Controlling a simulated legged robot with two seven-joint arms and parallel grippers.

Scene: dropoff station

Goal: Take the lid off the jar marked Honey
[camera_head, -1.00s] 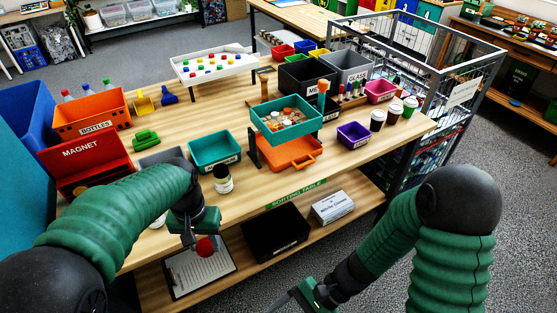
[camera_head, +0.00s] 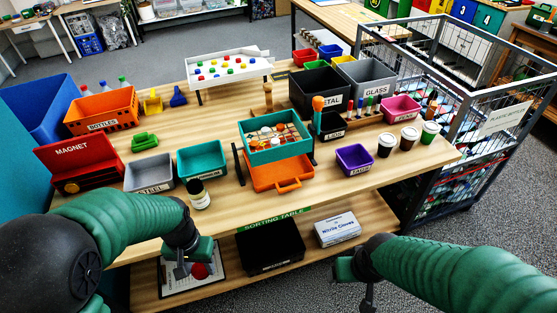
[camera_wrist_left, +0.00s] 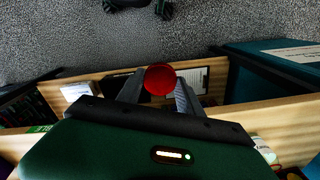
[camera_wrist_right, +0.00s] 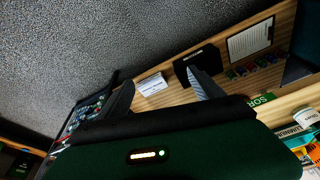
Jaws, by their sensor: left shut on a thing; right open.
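The sorting table (camera_head: 335,195) holds a steel bin (camera_head: 150,175), a teal bin (camera_head: 203,160), an orange tray (camera_head: 280,176) and a purple bin (camera_head: 354,160). The lower shelf holds a black box (camera_head: 270,248), a glove box (camera_head: 338,229) and a clipboard. A wire cage (camera_head: 480,130) stands right.

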